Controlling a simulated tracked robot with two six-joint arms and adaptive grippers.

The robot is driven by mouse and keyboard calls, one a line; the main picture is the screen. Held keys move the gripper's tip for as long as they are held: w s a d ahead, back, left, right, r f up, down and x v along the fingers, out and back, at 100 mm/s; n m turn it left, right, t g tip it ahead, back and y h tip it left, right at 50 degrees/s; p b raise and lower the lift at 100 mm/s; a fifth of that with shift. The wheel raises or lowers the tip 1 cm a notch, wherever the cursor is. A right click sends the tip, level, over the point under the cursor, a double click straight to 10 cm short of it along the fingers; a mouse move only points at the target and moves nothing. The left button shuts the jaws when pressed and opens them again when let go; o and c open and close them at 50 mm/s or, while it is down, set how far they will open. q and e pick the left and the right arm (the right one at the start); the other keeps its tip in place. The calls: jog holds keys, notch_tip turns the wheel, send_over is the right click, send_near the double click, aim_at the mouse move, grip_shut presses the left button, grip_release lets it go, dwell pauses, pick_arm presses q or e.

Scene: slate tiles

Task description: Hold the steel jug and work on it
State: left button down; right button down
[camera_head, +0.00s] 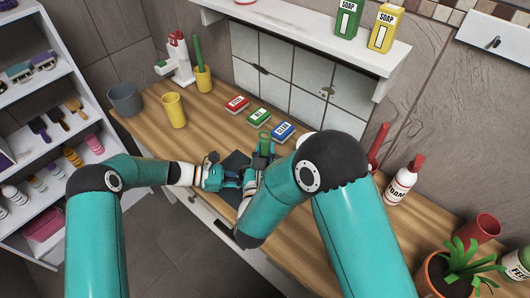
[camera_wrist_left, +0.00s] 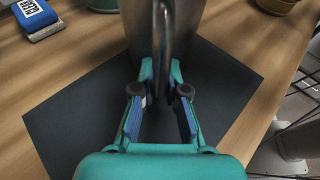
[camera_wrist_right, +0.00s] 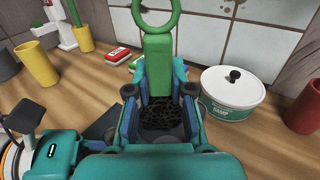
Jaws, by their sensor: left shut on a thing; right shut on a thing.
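The steel jug (camera_wrist_left: 190,38) stands on a dark mat (camera_wrist_left: 70,110) in the left wrist view, its upper part cut off. My left gripper (camera_wrist_left: 160,95) is shut on the jug's handle (camera_wrist_left: 161,40). In the head view my left gripper (camera_head: 228,180) is at the mat, and my right arm hides most of the jug. My right gripper (camera_wrist_right: 160,100) is shut on a green tool (camera_wrist_right: 158,60) with a ring at its top. Below it is a black, porous-looking part (camera_wrist_right: 163,118). I cannot tell whether it touches the jug.
Red, green and blue boxes (camera_head: 283,131) lie at the back of the wooden counter (camera_head: 150,115). Yellow cups (camera_head: 174,110) and a grey pot (camera_head: 125,98) stand left. A white lidded tub (camera_wrist_right: 232,92) is right of my right gripper. A bottle (camera_head: 400,181) and plant (camera_head: 458,268) stand right.

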jog(key=shift+s+d, duration=0.1)
jog(key=shift+d, duration=0.25)
dwell(0.3)
jog(key=shift+r, duration=3)
pick_arm(q)
jog(key=c, duration=1.1)
grip_release()
jog(key=shift+c, duration=0.2)
jog(key=shift+a, duration=0.1)
jog(key=v, duration=1.2)
